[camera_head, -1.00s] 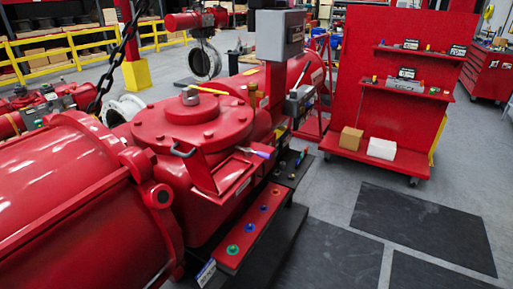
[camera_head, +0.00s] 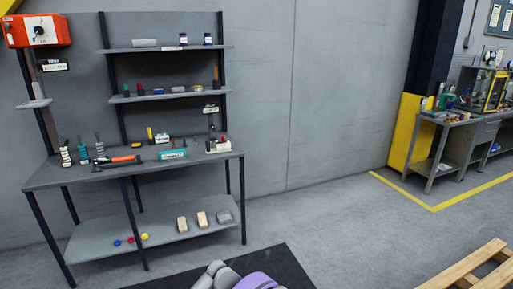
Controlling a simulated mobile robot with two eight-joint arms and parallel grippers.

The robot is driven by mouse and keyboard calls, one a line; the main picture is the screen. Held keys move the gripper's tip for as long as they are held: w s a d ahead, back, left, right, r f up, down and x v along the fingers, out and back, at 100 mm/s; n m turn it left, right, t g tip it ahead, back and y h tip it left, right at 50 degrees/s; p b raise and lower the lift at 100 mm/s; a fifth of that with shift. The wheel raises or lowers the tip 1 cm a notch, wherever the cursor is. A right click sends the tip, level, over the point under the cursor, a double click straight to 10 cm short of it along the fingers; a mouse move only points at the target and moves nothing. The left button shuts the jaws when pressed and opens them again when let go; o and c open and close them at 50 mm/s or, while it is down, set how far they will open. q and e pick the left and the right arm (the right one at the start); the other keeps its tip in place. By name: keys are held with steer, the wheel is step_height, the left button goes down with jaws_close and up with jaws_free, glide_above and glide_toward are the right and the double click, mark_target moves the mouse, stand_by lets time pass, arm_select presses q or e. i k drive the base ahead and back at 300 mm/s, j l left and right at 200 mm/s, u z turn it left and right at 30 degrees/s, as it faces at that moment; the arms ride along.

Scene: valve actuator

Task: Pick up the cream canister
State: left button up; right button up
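I cannot make out a cream canister for certain in the head view. A small pale upright object (camera_head: 38,91) stands on the little side shelf at the left, but it is too small to identify. White ribbed upright pieces (camera_head: 66,155) stand at the left of the grey workbench (camera_head: 60,178). Neither gripper can be made out. A grey and purple rounded shape at the bottom edge appears to be part of my own body.
The bench has two upper shelves (camera_head: 165,49) with small items and a lower shelf (camera_head: 95,243) with blocks and coloured knobs. A red-handled hammer (camera_head: 118,161) lies on top. Dark mat (camera_head: 285,265) and open floor lie in front; a wooden pallet (camera_head: 470,268) is at right.

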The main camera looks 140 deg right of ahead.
mark_target(220, 146)
steer(key=z, duration=4.3)
steer(key=i+j+u, duration=0.1)
steer(key=i+j, duration=0.15)
steer(key=i, duration=0.7)
steer(key=i+j, duration=0.2)
steer(key=i, duration=0.75)
steer(key=i+j+u, duration=0.15)
steer(key=i, duration=0.8)
steer(key=i+j, duration=0.15)
steer(key=i, duration=0.8)
steer(key=j+u, duration=0.05)
